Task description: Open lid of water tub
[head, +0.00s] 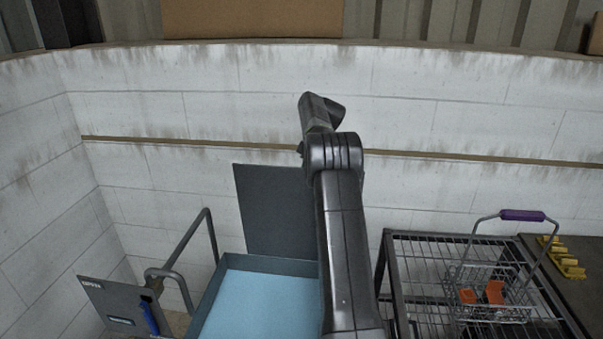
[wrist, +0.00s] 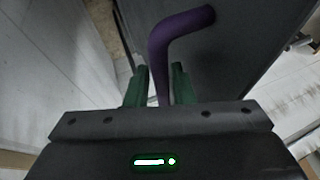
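The water tub (head: 283,265) stands below and left of my arm, with a flat light blue water surface inside its grey rim. Its dark grey lid (head: 272,210) stands raised and roughly upright at the tub's back edge. The lid (wrist: 235,50) also fills much of the wrist view, with a bent purple handle (wrist: 180,27) on it. My gripper (wrist: 160,75) has its green fingers on either side of the handle, close against it, and looks shut on it. In the head view the gripper and handle are hidden behind my arm and the lid.
A wire-topped stand (head: 425,265) to the right holds a basket (head: 497,300) with a purple grip and orange pieces. Yellow pieces (head: 565,258) lie farther right. A grey railing (head: 207,235) and a sign panel (head: 115,305) stand left. A pale block wall (head: 215,115) is close behind.

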